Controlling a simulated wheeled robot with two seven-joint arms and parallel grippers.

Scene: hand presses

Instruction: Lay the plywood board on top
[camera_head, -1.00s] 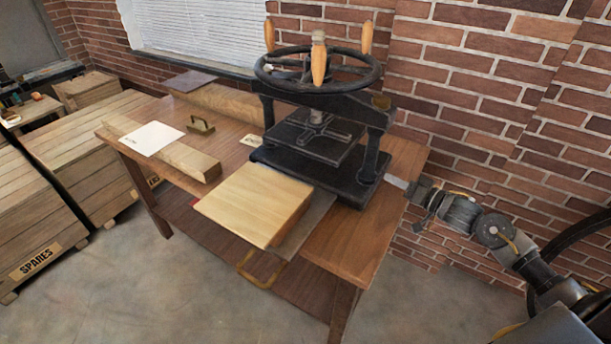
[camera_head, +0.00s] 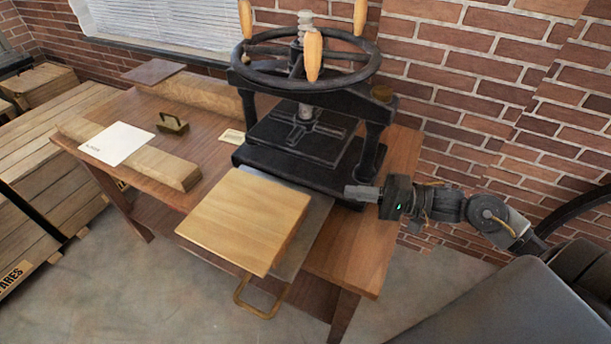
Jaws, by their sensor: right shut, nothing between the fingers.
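A pale, square wooden board (camera_head: 243,215), which looks like the plywood, lies in front of the black hand press (camera_head: 290,160). It rests on a grey metal plate (camera_head: 310,228) with a brass loop handle (camera_head: 258,300) hanging at the table's front edge. The press platen (camera_head: 303,135) sits low between the posts, under the big handwheel (camera_head: 300,85). My right gripper (camera_head: 350,193) is shut and empty at the front right of the press base, to the right of the board and apart from it. My left gripper is out of view.
A wooden beam (camera_head: 170,168) with a white sheet (camera_head: 117,143) on it lies at the table's left. A small brass-handled block (camera_head: 173,123) stands behind it. A dark board (camera_head: 153,72) tops another beam (camera_head: 200,92). The table's right front (camera_head: 360,250) is clear.

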